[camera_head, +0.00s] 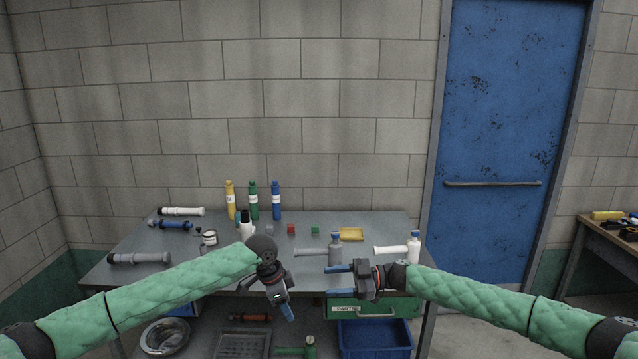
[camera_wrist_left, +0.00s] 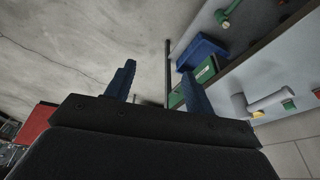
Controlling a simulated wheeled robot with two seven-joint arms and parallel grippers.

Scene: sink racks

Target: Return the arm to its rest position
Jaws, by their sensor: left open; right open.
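My left gripper (camera_head: 267,298) has blue fingers and hangs in front of the table's front edge in the head view. Its fingers are spread and nothing is between them. In the left wrist view the two blue fingers (camera_wrist_left: 160,85) stand apart and empty, with bare floor beyond them. My right gripper (camera_head: 331,281) is at the table's front edge, its blue fingers apart and pointing left, with nothing between them. Both arms have green padded sleeves.
A green drawer (camera_head: 400,309) and a blue bin (camera_head: 376,340) are below. A blue door (camera_head: 505,140) stands right.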

